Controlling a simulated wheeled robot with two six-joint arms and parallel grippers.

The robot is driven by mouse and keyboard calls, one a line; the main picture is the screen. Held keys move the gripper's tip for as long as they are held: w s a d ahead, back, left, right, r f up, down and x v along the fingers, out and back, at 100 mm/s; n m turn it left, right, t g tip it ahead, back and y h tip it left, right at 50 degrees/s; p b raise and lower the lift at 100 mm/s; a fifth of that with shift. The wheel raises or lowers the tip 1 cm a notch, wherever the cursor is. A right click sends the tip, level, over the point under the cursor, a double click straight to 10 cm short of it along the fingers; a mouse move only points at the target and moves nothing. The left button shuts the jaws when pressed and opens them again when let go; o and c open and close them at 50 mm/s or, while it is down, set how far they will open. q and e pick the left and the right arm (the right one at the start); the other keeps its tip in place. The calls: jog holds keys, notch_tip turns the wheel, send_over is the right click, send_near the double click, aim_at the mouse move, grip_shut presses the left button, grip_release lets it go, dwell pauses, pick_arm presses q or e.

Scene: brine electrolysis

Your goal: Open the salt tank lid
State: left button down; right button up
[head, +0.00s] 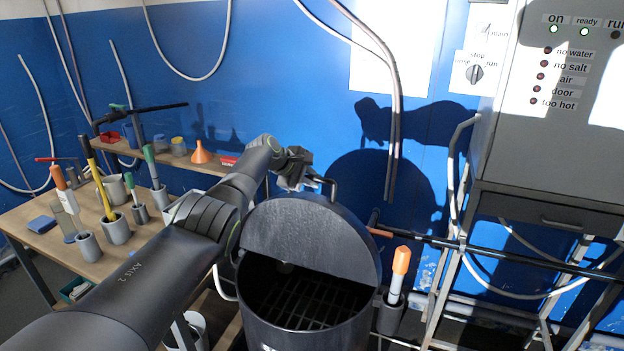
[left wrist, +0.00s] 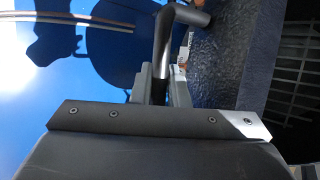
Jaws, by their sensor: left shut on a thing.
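The salt tank (head: 262,318) is a dark round drum at the lower middle of the head view. Its grey lid (head: 300,232) is swung up at the rear, and the front opening shows a dark grid inside. A bent bar handle (head: 333,188) stands at the lid's top edge. My left gripper (head: 312,181) is shut on this handle. In the left wrist view, the handle (left wrist: 164,45) runs down between the fingers (left wrist: 161,85), with the lid's speckled surface (left wrist: 228,60) to the right. My right gripper is out of view.
A wooden bench (head: 130,235) with cups and tools stands at left. A holder (head: 389,315) with an orange-capped stick (head: 399,275) is right of the tank. A grey control cabinet (head: 560,130) stands at right, with a dark horizontal pipe (head: 490,250) below it. Hoses hang along the blue wall.

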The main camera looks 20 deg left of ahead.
pick_arm(q)
jog(key=c, duration=1.4)
grip_release()
jog(key=shift+s, duration=0.1)
jog(key=shift+p+v, duration=0.35)
jog(key=shift+v, duration=0.5)
jog(key=shift+s+a+r, duration=0.3)
jog(key=shift+s+r, duration=0.05)
jog(key=shift+r, duration=0.1)
jog(key=shift+s+a+r, duration=0.2)
jog(key=shift+s+a, duration=0.05)
jog(key=b+v, duration=0.4)
jog(key=v, duration=0.9)
jog(key=shift+s+r, duration=0.15)
jog(key=shift+r, duration=0.05)
